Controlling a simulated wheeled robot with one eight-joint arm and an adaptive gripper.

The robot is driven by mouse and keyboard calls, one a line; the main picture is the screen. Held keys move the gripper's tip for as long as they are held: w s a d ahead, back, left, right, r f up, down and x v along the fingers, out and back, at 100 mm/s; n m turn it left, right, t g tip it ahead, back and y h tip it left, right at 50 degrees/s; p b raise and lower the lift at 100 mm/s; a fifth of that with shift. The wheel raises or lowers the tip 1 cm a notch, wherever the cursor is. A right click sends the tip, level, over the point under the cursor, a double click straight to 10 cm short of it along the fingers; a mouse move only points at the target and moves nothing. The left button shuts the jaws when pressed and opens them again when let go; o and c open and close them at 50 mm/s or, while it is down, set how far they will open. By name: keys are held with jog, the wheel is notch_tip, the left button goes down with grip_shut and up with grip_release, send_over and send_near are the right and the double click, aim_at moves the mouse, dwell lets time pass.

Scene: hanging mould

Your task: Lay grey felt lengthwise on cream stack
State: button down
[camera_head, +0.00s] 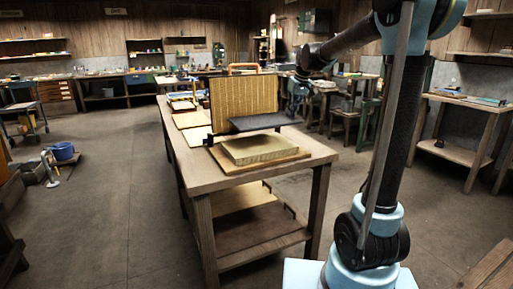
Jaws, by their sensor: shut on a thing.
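A dark grey felt (258,122) is held flat just above the cream stack (258,150). A gap shows between them at the front. The cream stack is a low block on a tan board on the wooden table (185,158). My gripper (293,110) is at the right end of the felt, small and dark in this view. It is shut on the felt; its fingertips are hard to make out. A ribbed, tan upright mould (238,98) stands right behind the felt.
An orange handle (243,66) shows above the mould. Flat sheets (190,119) lie on the table farther back and left. The table's front edge is bare. My arm rises at the right.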

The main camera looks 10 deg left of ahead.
jog(key=shift+s+a, duration=0.15)
jog(key=shift+a, duration=0.45)
jog(key=shift+s+a, duration=0.15)
jog(key=shift+a, duration=0.45)
notch_tip(320, 180, down, 10)
jog(key=c, duration=1.8)
grip_release()
